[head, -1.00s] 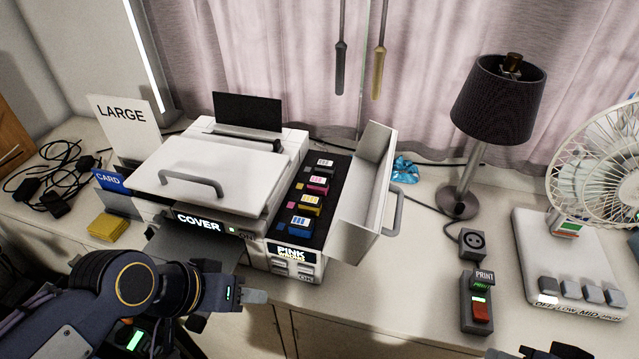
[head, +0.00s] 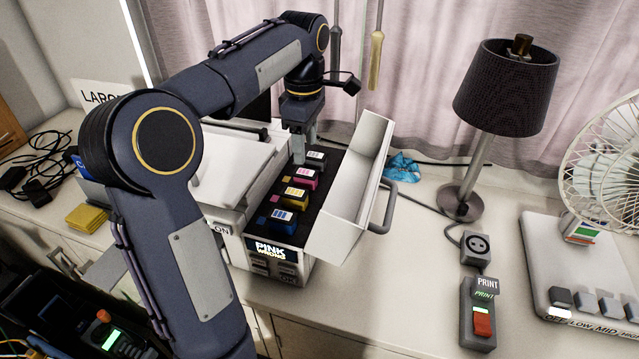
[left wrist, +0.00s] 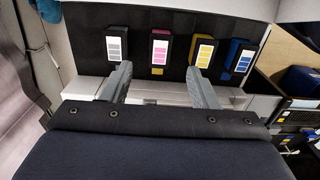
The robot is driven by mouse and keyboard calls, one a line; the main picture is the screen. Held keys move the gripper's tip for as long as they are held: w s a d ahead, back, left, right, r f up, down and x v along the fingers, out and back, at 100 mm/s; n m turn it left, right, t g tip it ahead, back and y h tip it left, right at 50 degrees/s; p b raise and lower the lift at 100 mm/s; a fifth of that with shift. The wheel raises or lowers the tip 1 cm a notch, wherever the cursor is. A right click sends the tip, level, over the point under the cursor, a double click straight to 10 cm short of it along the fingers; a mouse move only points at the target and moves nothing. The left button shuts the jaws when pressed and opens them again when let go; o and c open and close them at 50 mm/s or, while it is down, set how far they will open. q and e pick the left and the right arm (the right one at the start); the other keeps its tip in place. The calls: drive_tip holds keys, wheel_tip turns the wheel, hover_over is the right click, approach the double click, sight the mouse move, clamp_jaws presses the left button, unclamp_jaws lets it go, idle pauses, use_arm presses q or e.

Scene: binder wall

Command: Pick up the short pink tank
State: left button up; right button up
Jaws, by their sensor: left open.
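The pink tank (head: 305,178) sits in the black tank bed of the printer, second from the back, between the grey-black tank (head: 315,161) and the yellow tank (head: 295,196). In the left wrist view the pink tank (left wrist: 159,50) shows upper middle, its label facing the camera. My left gripper (head: 305,150) is above the back end of the bed, fingers pointing down, open and empty. In the left wrist view its fingers (left wrist: 164,85) show on either side of the pink tank's column, apart from it. My right gripper is not in view.
The printer's side door (head: 350,195) stands open right of the tanks. A blue tank (head: 284,222) is nearest the front, above a display reading PINK (head: 270,249). A lamp (head: 465,190), a PRINT switch box (head: 480,315) and a fan (head: 610,170) stand to the right.

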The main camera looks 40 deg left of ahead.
sight(306, 172)
use_arm(q)
wheel_tip(306, 172, down, 7)
drive_tip(key=shift+a+r+p, duration=0.1)
drive_tip(key=shift+p, duration=0.3)
drive_tip(key=c, duration=1.1)
drive_tip(key=shift+o, duration=0.2)
drive_tip(key=shift+r, duration=0.1)
drive_tip(key=shift+r, duration=0.55)
drive_tip(key=s+d+r+b, duration=0.3)
drive_tip(key=s+d+r, duration=0.5)
drive_tip(key=s+r, duration=0.3)
drive_tip(key=shift+s+r, duration=0.35)
drive_tip(key=shift+r, duration=0.05)
drive_tip(key=shift+r, duration=0.1)
